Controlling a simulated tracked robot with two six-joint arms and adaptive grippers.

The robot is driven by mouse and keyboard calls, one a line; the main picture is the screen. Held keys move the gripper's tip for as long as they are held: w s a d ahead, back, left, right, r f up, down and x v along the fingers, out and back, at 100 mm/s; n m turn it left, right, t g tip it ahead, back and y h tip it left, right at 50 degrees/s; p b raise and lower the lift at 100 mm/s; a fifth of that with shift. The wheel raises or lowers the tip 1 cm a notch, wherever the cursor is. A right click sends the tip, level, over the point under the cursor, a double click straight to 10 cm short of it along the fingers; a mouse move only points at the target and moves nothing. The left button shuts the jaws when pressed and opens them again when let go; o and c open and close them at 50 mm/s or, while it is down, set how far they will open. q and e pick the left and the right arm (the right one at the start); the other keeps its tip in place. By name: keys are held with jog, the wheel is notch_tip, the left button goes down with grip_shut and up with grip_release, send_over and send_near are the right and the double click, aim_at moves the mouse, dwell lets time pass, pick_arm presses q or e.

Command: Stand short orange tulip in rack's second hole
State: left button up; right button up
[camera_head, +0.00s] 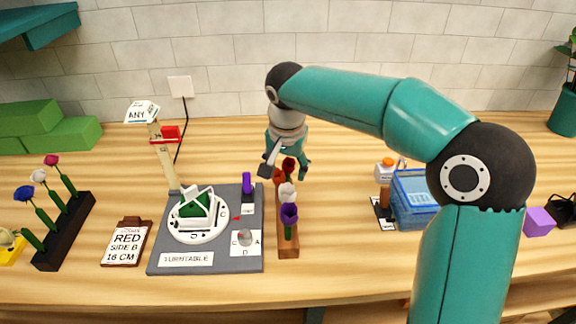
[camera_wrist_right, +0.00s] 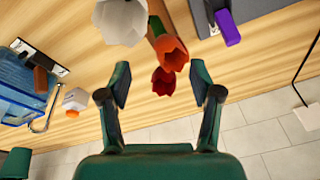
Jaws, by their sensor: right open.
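A narrow brown wooden rack (camera_head: 289,251) stands right of the turntable board. It holds a purple tulip (camera_head: 289,213), a white tulip (camera_head: 287,192) and, at its far end, a red tulip (camera_head: 289,165). The orange tulip (camera_head: 279,176) shows close to the red one, partly hidden by my gripper. In the wrist view the orange bloom (camera_wrist_right: 171,51) lies between the white bloom (camera_wrist_right: 122,20) and the red bloom (camera_wrist_right: 163,81). My right gripper (camera_head: 285,169) is open and empty around the rack's far end. In the wrist view the red bloom lies between its spread fingers (camera_wrist_right: 160,93). My left gripper is out of view.
A dark rack (camera_head: 50,256) with several flowers stands far left, near a clipboard (camera_head: 127,241). A blue crate (camera_head: 411,207) stands right.

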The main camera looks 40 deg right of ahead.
jog(key=shift+r, duration=0.1)
jog(key=p+v, duration=0.4)
jog(key=v, duration=0.2)
dwell(1.3)
jog(key=shift+o, duration=0.3)
jog(key=shift+a+r, duration=0.1)
jog(key=o, duration=0.5)
jog(key=shift+s, duration=0.1)
